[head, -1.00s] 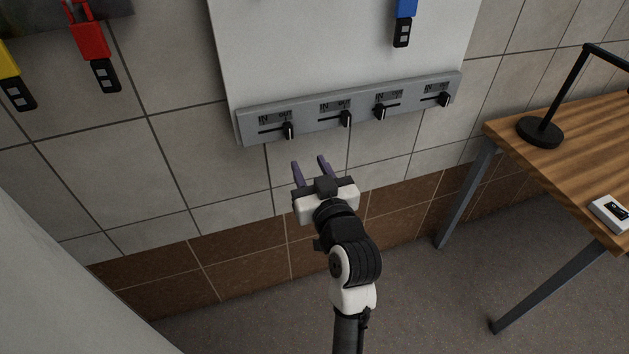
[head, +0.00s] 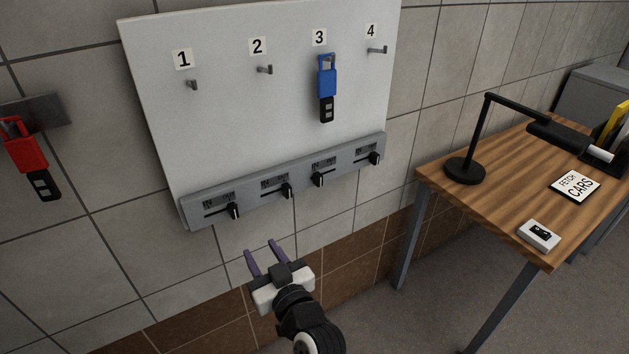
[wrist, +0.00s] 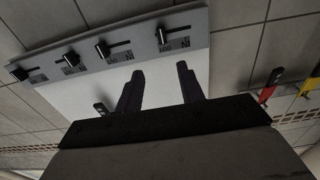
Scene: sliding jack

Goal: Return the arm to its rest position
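My gripper (head: 260,247) is open, its two dark purple fingers apart with nothing between them. In the head view it shows below the grey slider strip (head: 190,215) on the white board, apart from it. The strip carries several black slider knobs; the leftmost knob (head: 234,211) and the second knob (head: 287,190) show just above my fingers. In the wrist view my fingers (wrist: 160,75) are also open, with the board and strip appearing upside down behind them. My forearm runs off the bottom edge of the head view.
A blue padlock-like tag (head: 327,82) hangs at hook 3; the other numbered hooks are empty. A red one (head: 24,150) hangs at left. A wooden table (head: 490,205) with a black lamp (head: 466,170), a sign (head: 574,184) and a small white box (head: 539,235) stands at right.

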